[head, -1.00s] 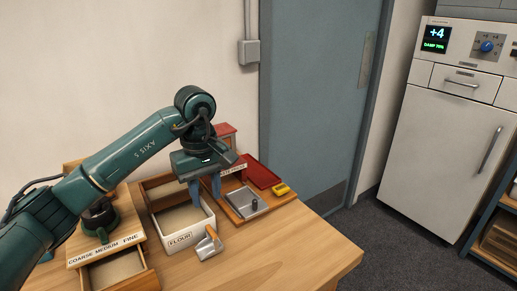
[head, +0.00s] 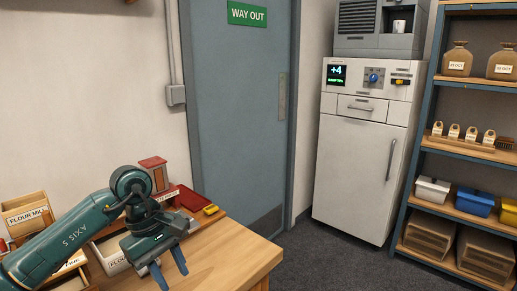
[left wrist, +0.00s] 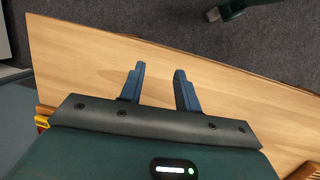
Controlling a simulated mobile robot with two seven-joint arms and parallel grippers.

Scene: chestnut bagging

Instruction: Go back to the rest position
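My left gripper (head: 168,276) is in the lower left of the head view, above the right part of the wooden table (head: 235,255). Its two blue fingers are apart, with nothing between them. In the left wrist view the fingers (left wrist: 160,85) also stand apart over bare wood, pointing toward the table edge. My right gripper is not in view.
A red tray (head: 188,197) and a yellow item (head: 211,209) lie at the table's back. Beyond are a blue door (head: 235,110), a white cabinet (head: 355,170) and shelves (head: 470,86). Grey floor is clear in front.

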